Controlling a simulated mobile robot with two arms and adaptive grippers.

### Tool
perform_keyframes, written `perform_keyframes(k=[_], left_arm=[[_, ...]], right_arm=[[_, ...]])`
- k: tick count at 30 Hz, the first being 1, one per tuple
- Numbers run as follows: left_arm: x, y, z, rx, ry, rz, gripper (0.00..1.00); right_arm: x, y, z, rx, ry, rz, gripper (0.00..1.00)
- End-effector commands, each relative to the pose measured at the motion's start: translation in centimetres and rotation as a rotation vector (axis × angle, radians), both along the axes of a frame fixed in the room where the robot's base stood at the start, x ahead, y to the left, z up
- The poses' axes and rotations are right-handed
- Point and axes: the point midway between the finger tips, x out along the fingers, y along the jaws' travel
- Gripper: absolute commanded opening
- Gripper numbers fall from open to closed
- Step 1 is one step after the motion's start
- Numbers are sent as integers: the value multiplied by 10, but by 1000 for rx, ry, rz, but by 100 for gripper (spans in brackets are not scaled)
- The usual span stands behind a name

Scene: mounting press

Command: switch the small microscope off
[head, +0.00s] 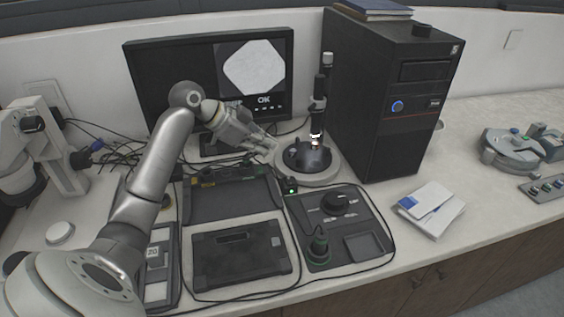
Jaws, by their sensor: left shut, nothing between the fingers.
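The small microscope (317,110) is a slim upright black tube on a stand with a round pale base (322,176). A light glows under its tube, over a dark round stage (307,155). A small black box with a lit green light (291,188) sits just in front of the base; I cannot tell if it is the microscope's switch. My left gripper (272,145) is shut and empty, just left of the stage, by the base's left edge. I cannot tell whether it touches the base. My right gripper is out of view.
A monitor (180,85) showing "OK" stands behind my left arm. A black computer tower (395,110) stands close right of the microscope. A control panel with knobs (345,232) and a dark tray (240,257) lie in front. Cables cross the bench.

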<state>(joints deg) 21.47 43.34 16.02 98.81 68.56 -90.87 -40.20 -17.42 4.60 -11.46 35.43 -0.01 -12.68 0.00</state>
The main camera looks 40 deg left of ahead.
Motion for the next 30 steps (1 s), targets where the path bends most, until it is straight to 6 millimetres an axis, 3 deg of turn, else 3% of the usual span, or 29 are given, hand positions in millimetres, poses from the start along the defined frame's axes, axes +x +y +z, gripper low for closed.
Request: perform_keyframes(k=[5, 15, 22, 30], left_arm=[[14, -11, -16, -5, 2, -2, 0], [57, -40, -66, -5, 2, -2, 0], [59, -36, -99, -3, 4, 0, 0], [60, -34, -108, -1, 0, 1, 0]], right_arm=[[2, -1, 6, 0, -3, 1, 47], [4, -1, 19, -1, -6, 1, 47], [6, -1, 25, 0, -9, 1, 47], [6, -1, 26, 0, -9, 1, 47]])
